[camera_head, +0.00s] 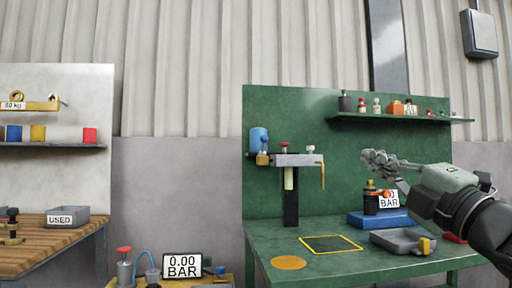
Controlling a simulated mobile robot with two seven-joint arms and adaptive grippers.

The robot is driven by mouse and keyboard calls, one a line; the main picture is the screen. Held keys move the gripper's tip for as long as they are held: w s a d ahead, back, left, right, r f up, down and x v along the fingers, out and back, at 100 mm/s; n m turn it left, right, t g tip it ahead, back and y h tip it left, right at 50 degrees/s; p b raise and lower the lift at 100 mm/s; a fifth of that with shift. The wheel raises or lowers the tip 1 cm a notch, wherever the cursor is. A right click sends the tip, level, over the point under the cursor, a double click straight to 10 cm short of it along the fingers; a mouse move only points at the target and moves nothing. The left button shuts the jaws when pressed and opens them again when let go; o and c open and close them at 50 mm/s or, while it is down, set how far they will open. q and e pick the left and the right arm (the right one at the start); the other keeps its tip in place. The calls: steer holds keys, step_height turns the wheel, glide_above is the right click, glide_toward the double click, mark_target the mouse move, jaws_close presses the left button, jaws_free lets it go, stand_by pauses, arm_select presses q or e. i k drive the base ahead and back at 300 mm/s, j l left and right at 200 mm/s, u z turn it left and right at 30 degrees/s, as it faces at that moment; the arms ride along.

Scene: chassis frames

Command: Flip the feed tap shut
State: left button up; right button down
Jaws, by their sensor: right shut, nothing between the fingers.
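My right gripper (376,158) comes in from the right above the green bench. Its fingers are shut and empty, pointing left. No part is clearly marked as the feed tap. A grey block (298,160) on a dark post stands left of the gripper, with a thin yellow lever (323,176) hanging down at its right end. A red knob (283,147) and a small yellow fitting (262,159) under a blue canister (259,138) are by its left end. The gripper touches none of these. My left gripper is out of view.
Below my gripper are a black bottle-like part (370,200), a BAR display (390,200), a blue box (378,219) and a grey tray (390,241). A shelf (375,117) holds small items above. At lower left a display (182,266) reads 0.00 BAR.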

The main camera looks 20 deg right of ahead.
mark_target(264, 139)
steer(key=i, duration=1.1)
